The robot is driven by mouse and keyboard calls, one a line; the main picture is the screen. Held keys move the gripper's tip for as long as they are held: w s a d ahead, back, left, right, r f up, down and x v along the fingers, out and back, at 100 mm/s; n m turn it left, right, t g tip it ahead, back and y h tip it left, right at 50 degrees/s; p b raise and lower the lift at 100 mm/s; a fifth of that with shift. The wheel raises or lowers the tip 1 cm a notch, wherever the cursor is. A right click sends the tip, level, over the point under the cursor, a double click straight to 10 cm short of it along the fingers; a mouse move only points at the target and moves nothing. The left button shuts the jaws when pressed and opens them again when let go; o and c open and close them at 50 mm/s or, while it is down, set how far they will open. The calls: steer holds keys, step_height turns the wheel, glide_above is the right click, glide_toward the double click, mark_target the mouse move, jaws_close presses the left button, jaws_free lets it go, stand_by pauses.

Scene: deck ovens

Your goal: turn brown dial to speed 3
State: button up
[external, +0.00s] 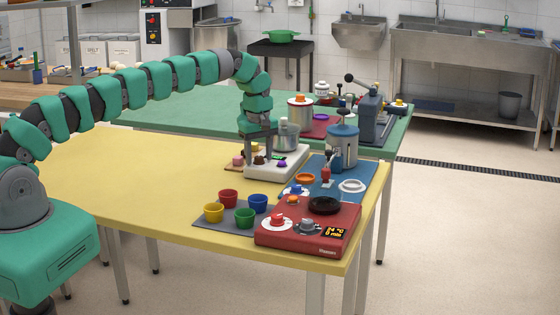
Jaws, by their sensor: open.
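My gripper (261,155) points down over the front of a white appliance (290,168) on the yellow table. Its jaws are open. A small dark brown dial (259,160) sits on the appliance right at the fingertips, between or just below them; I cannot tell whether they touch it. A purple dial (281,163) is just right of it and a pinkish knob (238,161) is to its left. The dial's speed marks are too small to read.
A blue appliance (343,150) stands close on the right. A red appliance (305,238) with dials and a display is in front. Several coloured cups (228,198) stand on a grey mat (204,221). The left part of the yellow table (130,180) is clear.

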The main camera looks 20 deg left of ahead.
steer(key=c, duration=0.9)
steer(key=shift+m+b, duration=0.4)
steer(key=shift+m, duration=2)
steer(key=shift+c, duration=0.2)
steer(key=o, duration=0.9)
steer(key=shift+o, duration=0.2)
steer(key=shift+r, duration=0.1)
